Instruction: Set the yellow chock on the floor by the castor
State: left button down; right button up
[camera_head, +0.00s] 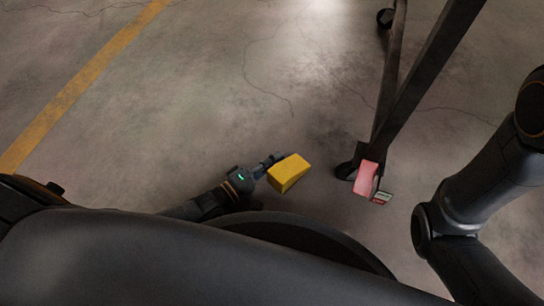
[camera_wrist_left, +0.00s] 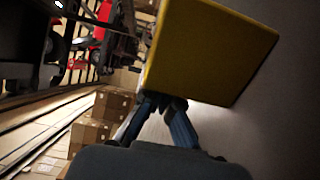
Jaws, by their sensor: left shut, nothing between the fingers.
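The yellow chock (camera_head: 288,173) is a wedge-like block at the tips of my left gripper (camera_head: 273,161) in the head view. In the left wrist view the chock (camera_wrist_left: 210,50) fills the upper middle, just beyond the fingers (camera_wrist_left: 165,103). The fingers are shut with nothing between them; whether they touch the chock I cannot tell. Whether the chock rests on the floor is also unclear. The dark castor (camera_head: 346,170) stands to the right of the chock, at the foot of the stand's leg, with a gap of floor between. My right gripper is out of view.
The dark stand frame (camera_head: 408,88) rises to the upper right. Bare floor (camera_head: 220,95) lies beyond the chock. Cardboard boxes (camera_wrist_left: 98,118) show in the left wrist view.

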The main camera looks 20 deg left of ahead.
aim_at(283, 175)
pick_arm(q)
jog(key=shift+s+d+r+p, duration=0.2)
jog(key=shift+s+d+p, duration=0.35)
jog(key=shift+s+p, duration=0.1)
jog(key=shift+s+d+f, duration=0.1)
jog(key=shift+s+d, duration=0.1)
jog(key=shift+s, duration=0.1)
jog(key=shift+f, duration=0.1)
